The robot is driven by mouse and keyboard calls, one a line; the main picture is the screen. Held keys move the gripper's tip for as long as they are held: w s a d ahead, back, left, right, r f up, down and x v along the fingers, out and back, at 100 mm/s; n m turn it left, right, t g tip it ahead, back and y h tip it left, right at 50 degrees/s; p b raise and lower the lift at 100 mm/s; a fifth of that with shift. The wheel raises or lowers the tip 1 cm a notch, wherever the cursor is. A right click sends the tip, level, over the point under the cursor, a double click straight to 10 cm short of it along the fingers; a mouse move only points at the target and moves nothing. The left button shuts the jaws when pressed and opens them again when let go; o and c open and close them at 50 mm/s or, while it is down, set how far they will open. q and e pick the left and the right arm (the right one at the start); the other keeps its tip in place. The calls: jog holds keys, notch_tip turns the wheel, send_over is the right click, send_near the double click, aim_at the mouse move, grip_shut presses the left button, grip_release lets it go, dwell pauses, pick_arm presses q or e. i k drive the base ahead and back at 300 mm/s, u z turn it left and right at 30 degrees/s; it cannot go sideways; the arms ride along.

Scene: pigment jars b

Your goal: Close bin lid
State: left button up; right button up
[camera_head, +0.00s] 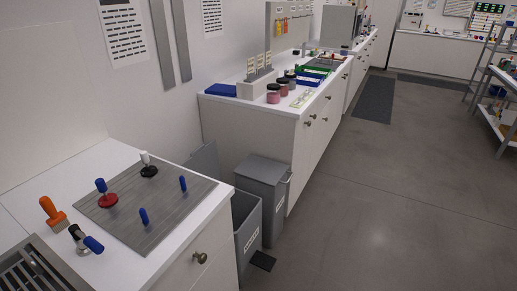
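Two grey bins stand on the floor in the gap between the two counters. The nearer bin (249,236) is open at the top, and its dark inside shows; the near counter hides part of it. A grey panel that looks like its raised lid (204,160) stands tilted up behind it near the wall. The farther bin (272,203) has its flat grey lid (262,169) shut. A dark pedal or plate (262,260) lies at the foot of the nearer bin. Neither of my grippers is in view.
The far counter (297,112) carries jars and trays. A metal shelf (492,112) stands at the right. The grey floor (390,205) right of the bins is clear.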

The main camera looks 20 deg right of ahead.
aim_at(205, 160)
jog(key=z, duration=1.8)
jog(key=i, duration=2.9)
jog(key=u, duration=3.9)
jog(key=i, duration=0.5)
